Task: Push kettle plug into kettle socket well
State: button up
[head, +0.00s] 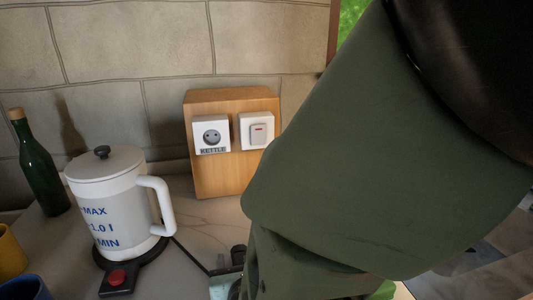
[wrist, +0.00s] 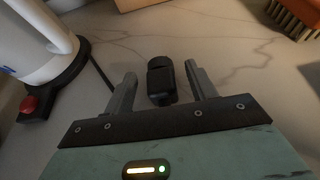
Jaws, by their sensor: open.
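The black kettle plug (wrist: 161,82) lies on the stone worktop in the wrist view, between the two fingers of my gripper (wrist: 160,74). My gripper is open, with a finger on each side of the plug and visible gaps between. The kettle socket (head: 212,135), a white plate with a round recess and a KETTLE label, is on a wooden block (head: 225,178). The socket is empty. The white kettle (head: 103,195) stands on its black base at left.
A white switch (head: 257,130) with a red mark sits right of the socket. A green bottle (head: 39,168) and yellow (head: 10,253) and blue (head: 25,288) cups stand at left. A brush (wrist: 294,15) lies at the far right in the wrist view. A dark cord (head: 191,256) runs from the kettle base.

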aim_at(241, 260)
jog(key=c, duration=1.1)
jog(key=shift+r, duration=0.1)
notch_tip(241, 260, up, 10)
jog(key=w+a+r+p, duration=0.1)
jog(key=w+r+p, duration=0.1)
jog(key=p, duration=0.6)
jog(key=w+a+r+p, duration=0.2)
jog(key=w+r+p, duration=0.1)
jog(key=p, duration=0.5)
jog(key=w+a+r+p, duration=0.2)
jog(key=w+r+p, duration=0.1)
jog(key=p, duration=0.5)
jog(key=shift+r, duration=0.1)
